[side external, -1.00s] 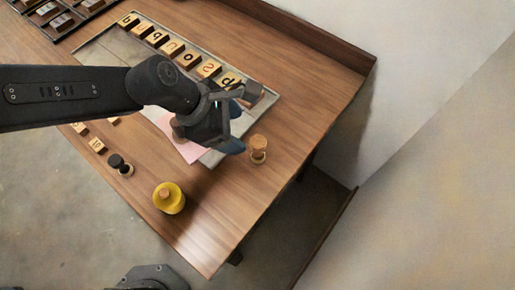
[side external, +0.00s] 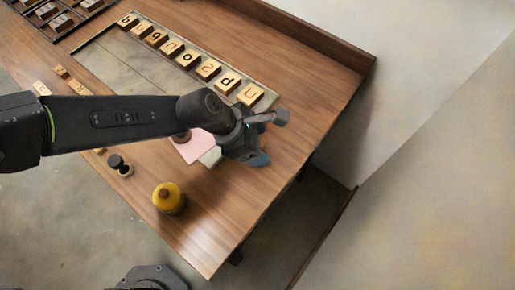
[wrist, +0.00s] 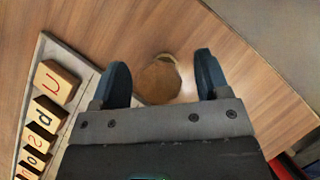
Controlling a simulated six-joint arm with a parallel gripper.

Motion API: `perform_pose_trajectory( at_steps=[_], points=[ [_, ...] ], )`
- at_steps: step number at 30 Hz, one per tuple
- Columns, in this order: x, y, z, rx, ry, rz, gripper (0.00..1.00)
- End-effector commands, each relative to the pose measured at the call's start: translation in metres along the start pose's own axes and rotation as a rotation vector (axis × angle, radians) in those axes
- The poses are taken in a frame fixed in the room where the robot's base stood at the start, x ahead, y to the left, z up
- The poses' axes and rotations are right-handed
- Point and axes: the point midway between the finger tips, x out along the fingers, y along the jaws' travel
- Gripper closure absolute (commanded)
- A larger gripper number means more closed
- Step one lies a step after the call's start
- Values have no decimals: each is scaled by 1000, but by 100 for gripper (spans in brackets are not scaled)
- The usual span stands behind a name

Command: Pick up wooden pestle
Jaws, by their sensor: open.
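The wooden pestle (wrist: 158,82) shows in the wrist view as a round brown top with a paler rim at its far side. It stands on the wooden table between my two blue fingers. My gripper (wrist: 161,72) is open, with one finger to each side of the pestle and visible gaps. In the side view my gripper (side external: 252,152) is over the right part of the table and hides the pestle. The pestle's lower part cannot be made out.
Several letter blocks (side external: 208,69) line the grey slab (side external: 127,50) behind. Pink paper (side external: 196,146) lies left of my gripper. A yellow pot (side external: 168,198) and a black-knobbed stamp (side external: 119,165) stand near the front edge. The table (side external: 325,85) is clear to the right.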

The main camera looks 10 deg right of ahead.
Motion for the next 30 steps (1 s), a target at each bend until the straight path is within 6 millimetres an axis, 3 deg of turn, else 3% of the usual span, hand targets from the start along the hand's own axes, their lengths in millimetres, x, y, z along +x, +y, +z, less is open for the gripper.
perform_pose_trajectory(
  at_steps=[2,19,30],
  points=[
    [0,0,0,0,0,0,35],
    [0,0,0,1,0,0,88],
    [-6,1,4,3,-2,2,88]
  ],
)
